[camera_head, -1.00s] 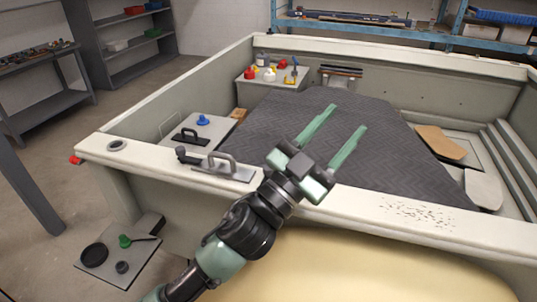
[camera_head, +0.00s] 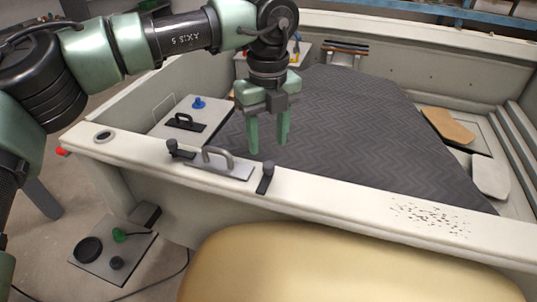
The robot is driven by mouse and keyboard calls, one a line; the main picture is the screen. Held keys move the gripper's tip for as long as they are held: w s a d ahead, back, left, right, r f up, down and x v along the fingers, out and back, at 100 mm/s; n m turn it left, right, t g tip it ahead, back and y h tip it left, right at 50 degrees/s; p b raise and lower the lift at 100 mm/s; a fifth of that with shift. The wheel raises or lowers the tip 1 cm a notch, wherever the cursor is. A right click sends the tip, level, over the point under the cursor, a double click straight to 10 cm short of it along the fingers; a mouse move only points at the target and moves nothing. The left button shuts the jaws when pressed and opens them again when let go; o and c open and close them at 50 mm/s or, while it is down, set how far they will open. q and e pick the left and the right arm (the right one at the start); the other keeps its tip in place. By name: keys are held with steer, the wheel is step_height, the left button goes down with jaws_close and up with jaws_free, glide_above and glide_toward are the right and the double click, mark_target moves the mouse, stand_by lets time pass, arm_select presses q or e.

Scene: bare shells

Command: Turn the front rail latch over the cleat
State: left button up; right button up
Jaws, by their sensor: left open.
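The front rail (camera_head: 330,198) of the open boat-like shell crosses the picture. On it a grey metal loop on a flat plate (camera_head: 219,165) stands between two black knobbed levers. The right lever (camera_head: 264,181) lies across the rail, its knob at the inner edge. The left lever (camera_head: 182,154) points along the rail toward the plate. I cannot tell for sure which of these is the latch and which the cleat. My left gripper (camera_head: 268,147) is open and empty, fingers pointing down, appearing just above the right lever's knob and apart from it. My right gripper is not in view.
A dark ribbed floor mat (camera_head: 350,130) fills the shell. A black handle (camera_head: 185,122) and a blue knob (camera_head: 198,103) sit on the inner left ledge. A tan cushion-like surface (camera_head: 330,265) lies in front of the rail. A low panel (camera_head: 112,250) with knobs stands at lower left.

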mark_target(269, 164)
arm_select(q)
step_height(269, 164, down, 5)
steer(key=shift+w+f+p, duration=0.1)
steer(key=shift+p, duration=0.95)
steer(key=shift+d+f, duration=0.1)
steer(key=shift+f, duration=0.45)
jaws_close()
